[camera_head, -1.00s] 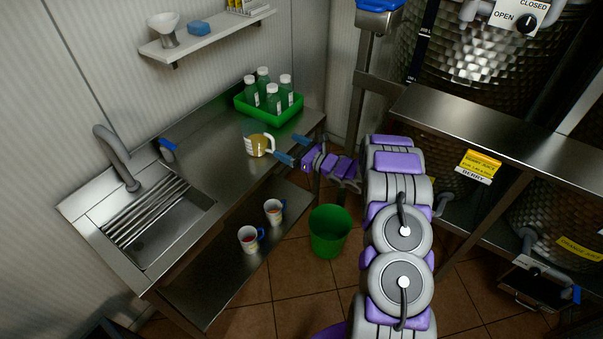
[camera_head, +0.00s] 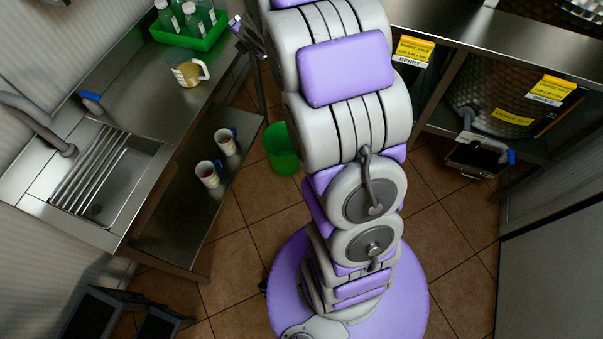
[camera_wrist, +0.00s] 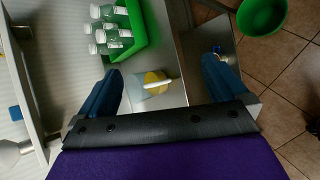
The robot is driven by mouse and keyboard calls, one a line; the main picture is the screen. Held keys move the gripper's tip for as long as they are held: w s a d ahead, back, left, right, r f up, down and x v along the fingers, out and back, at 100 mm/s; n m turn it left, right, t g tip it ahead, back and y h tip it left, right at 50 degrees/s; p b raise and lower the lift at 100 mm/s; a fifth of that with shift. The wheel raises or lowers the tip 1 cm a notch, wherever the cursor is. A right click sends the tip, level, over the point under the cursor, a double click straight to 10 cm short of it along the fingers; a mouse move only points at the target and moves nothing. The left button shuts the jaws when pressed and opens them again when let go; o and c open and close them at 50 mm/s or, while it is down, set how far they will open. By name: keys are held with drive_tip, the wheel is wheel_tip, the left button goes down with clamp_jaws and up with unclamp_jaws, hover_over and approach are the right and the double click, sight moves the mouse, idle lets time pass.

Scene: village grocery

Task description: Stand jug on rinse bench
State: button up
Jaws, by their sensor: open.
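The jug (camera_head: 188,73), clear with yellowish contents and a white handle, stands upright on the steel rinse bench (camera_head: 130,80), to the right of the sink and just in front of the green crate. Its handle points right, toward my arm. My gripper (camera_wrist: 160,67) is open and empty. In the wrist view its blue fingers are spread with the jug (camera_wrist: 155,84) showing between them, apart from both. In the head view the fingers are hidden behind my arm or out of the frame.
The green crate (camera_head: 207,42) holds several bottles. The sink (camera_head: 120,185) and tap (camera_head: 40,125) are at left. Two mugs (camera_head: 208,173) (camera_head: 226,141) stand on the lower shelf. A green bin (camera_head: 280,150) is on the floor. Bare bench lies left of the jug.

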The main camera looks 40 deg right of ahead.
drive_tip(key=s+a+r+m+g, duration=0.1)
drive_tip(key=s+a+m+g, duration=0.3)
drive_tip(key=s, duration=1.2)
drive_tip(key=s+a+r+m+g+y, duration=0.1)
drive_tip(key=s+a+r+m+g, duration=0.1)
drive_tip(key=s+a+m, duration=0.4)
drive_tip(key=s+a+r+m+g, duration=0.1)
drive_tip(key=s+a+m+g, duration=0.4)
drive_tip(key=s, duration=2.1)
drive_tip(key=m, duration=0.6)
drive_tip(key=shift+a+r+m+g+y, duration=0.2)
drive_tip(key=shift+a+m+g+y, duration=0.1)
drive_tip(key=shift+y, duration=0.1)
drive_tip(key=shift+w, duration=0.1)
